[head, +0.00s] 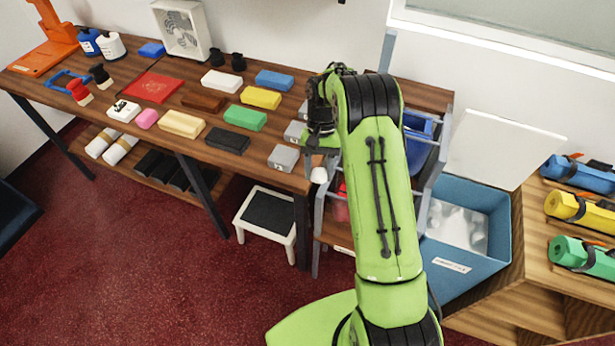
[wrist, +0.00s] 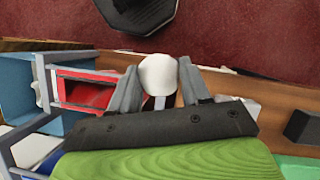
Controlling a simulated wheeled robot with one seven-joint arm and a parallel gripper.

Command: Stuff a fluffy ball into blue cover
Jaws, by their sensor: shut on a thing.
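My gripper (head: 320,152) is shut on a white fluffy ball (head: 319,174) at the right front corner of the wooden counter (head: 240,166). In the wrist view the ball (wrist: 158,73) sits between the two grey fingers of my gripper (wrist: 160,88), its rounded end sticking out beyond them. A blue block-shaped piece (head: 274,80) lies at the back of the counter, and a smaller blue piece (head: 152,50) lies further left. I cannot tell which is the cover. My arm hides part of the drawer rack.
Several coloured blocks, including a green one (head: 245,117), crowd the counter. A rack with a blue drawer (head: 418,150) and a red drawer (wrist: 88,93) stands beside it. A blue bin (head: 490,262) with whitish contents is at right. A step stool (head: 268,212) stands below the counter.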

